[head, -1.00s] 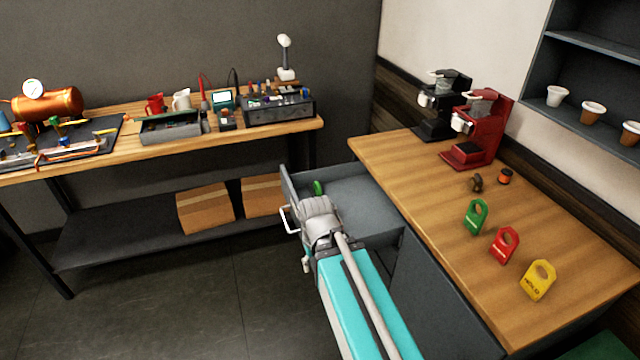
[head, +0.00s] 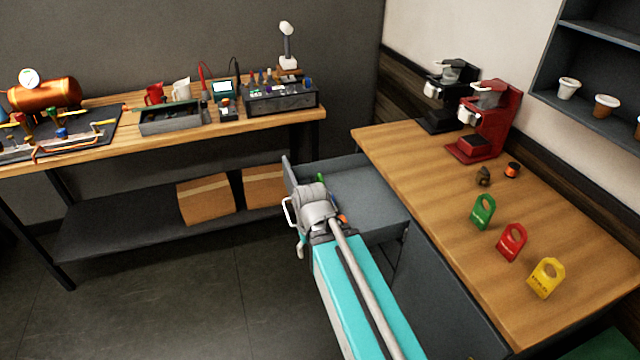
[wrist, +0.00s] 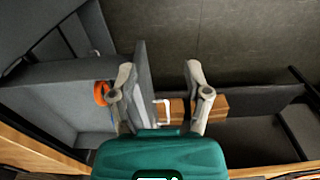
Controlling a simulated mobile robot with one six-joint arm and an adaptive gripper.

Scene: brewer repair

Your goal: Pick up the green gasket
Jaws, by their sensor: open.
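A small part of the green gasket (head: 320,178) shows inside the open grey drawer (head: 375,200) in the head view, just behind my wrist, which hides the rest. I cannot make it out in the wrist view. An orange ring (wrist: 101,93) lies in the drawer, and a bit of orange (head: 342,218) shows beside my arm in the head view. My gripper (wrist: 158,72) is open and empty. In the wrist view its left finger overlaps the drawer front (wrist: 145,85) and its right finger is outside the drawer. The height above it is unclear.
The drawer's white handle (wrist: 164,110) shows between my fingers. On the wooden counter (head: 420,180) stand a red coffee machine (head: 485,120), a black one (head: 443,98) and green, red and yellow tags. Cardboard boxes (head: 205,199) sit on the workbench's lower shelf. The floor on the left is clear.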

